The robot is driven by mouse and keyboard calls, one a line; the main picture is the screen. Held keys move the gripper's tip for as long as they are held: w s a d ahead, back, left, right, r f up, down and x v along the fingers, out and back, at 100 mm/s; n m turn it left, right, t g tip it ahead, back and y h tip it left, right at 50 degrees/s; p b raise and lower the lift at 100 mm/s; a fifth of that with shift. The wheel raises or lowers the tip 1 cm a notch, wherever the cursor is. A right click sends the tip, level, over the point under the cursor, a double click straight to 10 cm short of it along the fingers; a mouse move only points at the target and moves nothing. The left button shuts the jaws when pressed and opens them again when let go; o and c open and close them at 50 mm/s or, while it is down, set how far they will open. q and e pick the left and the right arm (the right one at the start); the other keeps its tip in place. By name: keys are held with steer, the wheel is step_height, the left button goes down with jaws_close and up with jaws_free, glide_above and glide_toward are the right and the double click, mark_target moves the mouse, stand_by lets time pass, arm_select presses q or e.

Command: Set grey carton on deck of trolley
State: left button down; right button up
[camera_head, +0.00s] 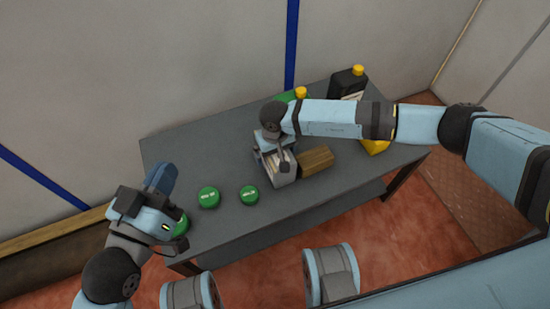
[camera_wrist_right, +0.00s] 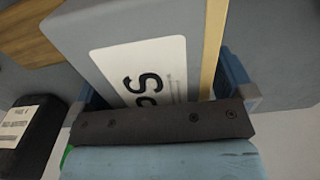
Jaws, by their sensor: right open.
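The grey carton (camera_head: 284,179) stands on the grey table, right of the green lids, and bears a white label. In the right wrist view the carton (camera_wrist_right: 85,35) lies between the two blue fingers of my right gripper (camera_wrist_right: 160,88). In the head view my right gripper (camera_head: 275,157) is over the carton, its jaws open around it; part of the carton is hidden by the wrist. My left gripper (camera_head: 160,183) is over the table's left end, away from the carton; whether its jaws are open is unclear. I cannot make out a trolley.
A brown block (camera_head: 317,160) sits close right of the carton. Green-lidded jars (camera_head: 209,197) stand to its left. A black bottle (camera_head: 346,83) and a yellow item (camera_head: 375,146) are toward the table's right end. The table (camera_head: 225,157) is bare behind the jars.

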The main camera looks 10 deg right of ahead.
steer(key=c, duration=1.4)
steer(key=shift+c, duration=0.2)
steer(key=shift+r, duration=0.15)
